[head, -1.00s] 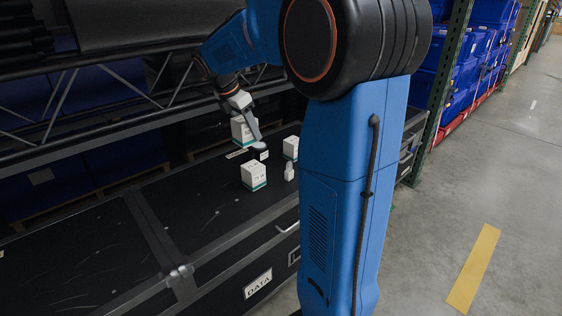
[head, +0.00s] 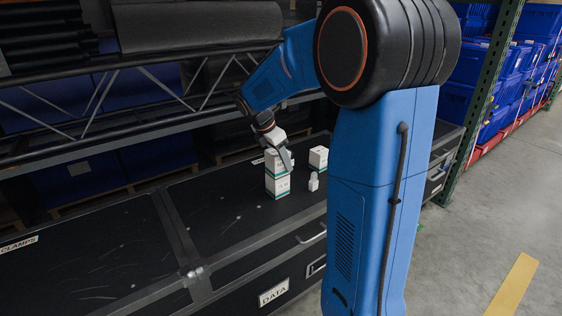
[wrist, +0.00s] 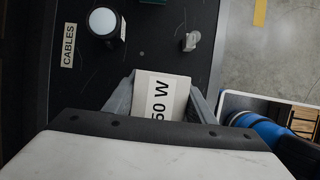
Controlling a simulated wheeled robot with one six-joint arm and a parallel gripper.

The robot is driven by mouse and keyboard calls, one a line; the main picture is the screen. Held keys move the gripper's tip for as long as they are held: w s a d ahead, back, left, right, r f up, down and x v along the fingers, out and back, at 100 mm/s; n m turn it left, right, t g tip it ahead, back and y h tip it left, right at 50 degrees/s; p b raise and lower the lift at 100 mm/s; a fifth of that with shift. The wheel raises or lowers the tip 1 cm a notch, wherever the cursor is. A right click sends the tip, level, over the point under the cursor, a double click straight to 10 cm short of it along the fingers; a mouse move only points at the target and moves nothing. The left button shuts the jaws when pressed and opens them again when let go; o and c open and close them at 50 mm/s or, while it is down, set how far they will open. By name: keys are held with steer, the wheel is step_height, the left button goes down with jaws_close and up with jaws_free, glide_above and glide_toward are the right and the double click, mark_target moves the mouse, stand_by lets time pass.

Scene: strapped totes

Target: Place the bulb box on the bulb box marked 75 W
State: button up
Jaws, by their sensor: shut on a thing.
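My gripper (head: 284,154) is shut on a white bulb box (head: 273,163), with a finger on each side of it. In the wrist view the held bulb box (wrist: 161,92) shows a label whose visible part reads "50 W". A second white bulb box (head: 277,187) with a teal base stands on the black case lid directly below the held one. The two look lined up, one above the other. I cannot tell whether they touch. The lower box's print is too small to read, and the held box hides it in the wrist view.
Another white and teal box (head: 318,157) stands behind to the right. A small white item (head: 313,182) stands near the lower box. The wrist view shows a black round thing with a white top (wrist: 103,22) and a "CABLES" label (wrist: 68,46). The lid's left part is clear.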

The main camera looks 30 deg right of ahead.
steer(key=shift+f, duration=0.25)
steer(key=o, duration=1.1)
steer(key=v, duration=1.1)
steer(key=shift+a+r, duration=0.15)
steer(key=shift+r, duration=0.25)
steer(key=s+a+f+m+t+y, duration=0.1)
steer(key=s+a+f+m, duration=0.2)
steer(key=s+m, duration=0.3)
steer(key=s+a+f+m+t+y, duration=0.2)
steer(key=s+a+m, duration=0.3)
steer(key=s, duration=0.9)
steer(key=s+a+f+m+t+y, duration=0.1)
steer(key=s+a+f+m, duration=0.3)
steer(key=s+m, duration=0.3)
steer(key=shift+s+a+f+t, duration=0.1)
steer(key=shift+s+a+t, duration=0.1)
steer(key=shift+s, duration=0.6)
steer(key=shift+s+a+t, duration=0.1)
steer(key=shift+s+a, duration=0.15)
steer(key=shift+s, duration=0.5)
